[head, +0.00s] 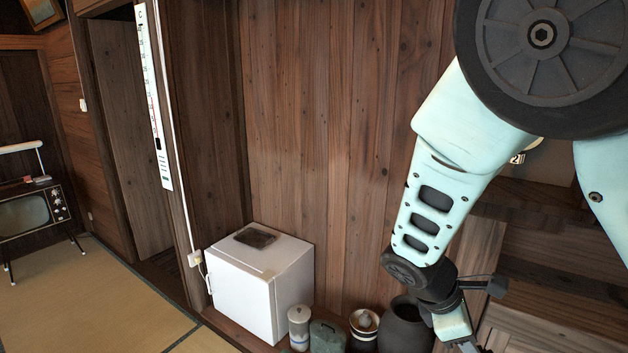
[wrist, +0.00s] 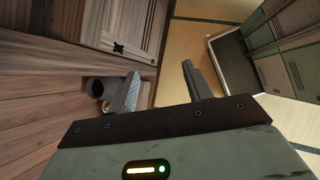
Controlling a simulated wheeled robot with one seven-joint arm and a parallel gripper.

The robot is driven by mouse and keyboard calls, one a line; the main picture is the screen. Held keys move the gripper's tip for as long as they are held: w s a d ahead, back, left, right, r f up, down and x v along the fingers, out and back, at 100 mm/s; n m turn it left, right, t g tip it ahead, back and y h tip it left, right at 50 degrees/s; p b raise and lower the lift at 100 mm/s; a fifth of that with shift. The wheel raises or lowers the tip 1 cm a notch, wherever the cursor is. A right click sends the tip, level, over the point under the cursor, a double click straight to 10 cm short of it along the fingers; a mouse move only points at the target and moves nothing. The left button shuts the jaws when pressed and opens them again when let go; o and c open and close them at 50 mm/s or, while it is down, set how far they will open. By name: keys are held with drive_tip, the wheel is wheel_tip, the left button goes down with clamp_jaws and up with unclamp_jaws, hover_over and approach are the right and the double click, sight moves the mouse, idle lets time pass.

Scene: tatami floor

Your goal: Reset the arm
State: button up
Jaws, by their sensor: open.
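My gripper (wrist: 158,88) shows in the wrist view with its two fingers spread apart and nothing between them. Wooden planks and the tatami floor show beyond the fingers. In the head view my pale green arm comes down from the upper right, and its wrist end is at the lower right, in front of the wooden boards. The fingertips are cut off at the bottom edge of the head view.
A white box-like fridge (head: 240,296) stands by the plank wall. Several jars, including a dark pot (head: 405,325), stand close left of my wrist. An old television (head: 32,212) is far left on open tatami (head: 85,300). Metal lockers (wrist: 285,62) show in the wrist view.

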drive_tip(key=s+a+r+m+y+b, duration=0.1)
drive_tip(key=s+a+m+y+b, duration=0.1)
drive_tip(key=s+a, duration=0.4)
drive_tip(key=s+a+r+m+y+b, duration=0.2)
drive_tip(key=s+a+m+y, duration=0.3)
drive_tip(key=s, duration=0.7)
drive_tip(key=shift+s+a+y+b, duration=0.2)
drive_tip(key=shift+a+y+b, duration=0.15)
drive_tip(key=shift+a, duration=0.25)
